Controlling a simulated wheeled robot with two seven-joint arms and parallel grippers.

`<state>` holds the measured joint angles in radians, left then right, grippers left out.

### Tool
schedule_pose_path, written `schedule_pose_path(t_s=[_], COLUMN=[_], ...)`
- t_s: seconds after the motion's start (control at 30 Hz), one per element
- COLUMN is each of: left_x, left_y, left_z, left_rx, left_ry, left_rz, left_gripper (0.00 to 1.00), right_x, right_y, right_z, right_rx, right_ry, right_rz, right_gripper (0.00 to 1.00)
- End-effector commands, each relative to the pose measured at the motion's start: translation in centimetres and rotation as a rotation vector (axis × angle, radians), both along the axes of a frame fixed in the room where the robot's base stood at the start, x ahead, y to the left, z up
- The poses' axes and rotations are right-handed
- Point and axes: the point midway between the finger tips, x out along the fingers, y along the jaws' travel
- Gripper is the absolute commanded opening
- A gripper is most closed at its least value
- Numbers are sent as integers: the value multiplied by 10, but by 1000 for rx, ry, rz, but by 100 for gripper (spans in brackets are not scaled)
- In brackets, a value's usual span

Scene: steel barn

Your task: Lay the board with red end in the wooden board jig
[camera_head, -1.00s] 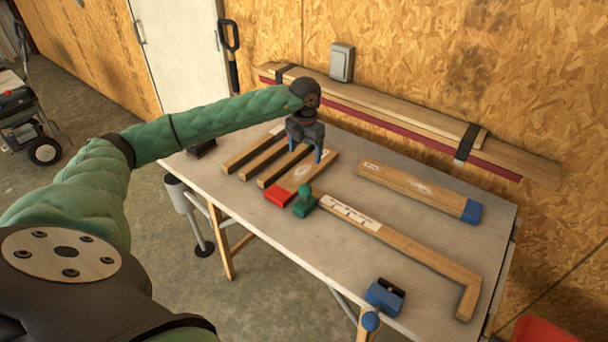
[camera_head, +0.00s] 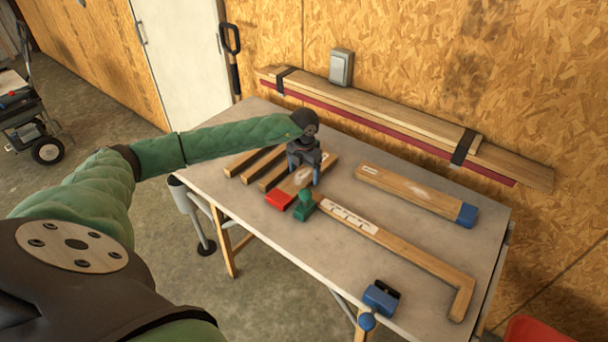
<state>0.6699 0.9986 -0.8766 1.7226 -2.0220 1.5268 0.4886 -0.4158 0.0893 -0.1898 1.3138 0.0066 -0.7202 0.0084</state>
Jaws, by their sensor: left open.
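The board with red end lies on the table, its wood (camera_head: 328,164) running back from the red end (camera_head: 279,200). My left gripper (camera_head: 303,177) is open and low over the middle of this board, with its fingers at either side. I cannot tell whether they touch it. The wooden board jig (camera_head: 410,252) is an L-shaped wooden fence to the right, with a marked white strip and a short arm at its near right end. A green knobbed block (camera_head: 304,206) stands at the jig's left end, close beside the red end. My right gripper is not in view.
Several wooden strips (camera_head: 247,160) lie left of the board. A board with blue end (camera_head: 408,190) lies behind the jig. A blue block (camera_head: 381,297) sits at the table's front edge. Strapped planks (camera_head: 380,118) run along the wall. The table between jig and blue-ended board is clear.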

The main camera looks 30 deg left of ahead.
Motion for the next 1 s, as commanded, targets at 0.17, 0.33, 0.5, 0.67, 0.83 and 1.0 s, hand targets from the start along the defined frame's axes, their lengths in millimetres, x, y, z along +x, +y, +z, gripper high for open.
schedule_pose_path(t_s=[0.17,0.33,0.5,0.67,0.83,1.0], left_x=[0,0,0,0,0,1], left_y=[0,0,0,0,0,1], left_z=[-6,-6,-6,-5,-4,5], left_rx=[0,0,0,0,0,1], left_ry=[0,0,0,-1,-1,-3], left_rz=[0,0,0,0,0,0], left_gripper=[79,79,52,34,34,34], right_x=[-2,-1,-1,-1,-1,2], right_y=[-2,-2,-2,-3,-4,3], right_z=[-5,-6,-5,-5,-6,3], right_rx=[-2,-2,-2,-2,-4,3], right_ry=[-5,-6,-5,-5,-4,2], right_rz=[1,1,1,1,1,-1], right_gripper=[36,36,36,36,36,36])
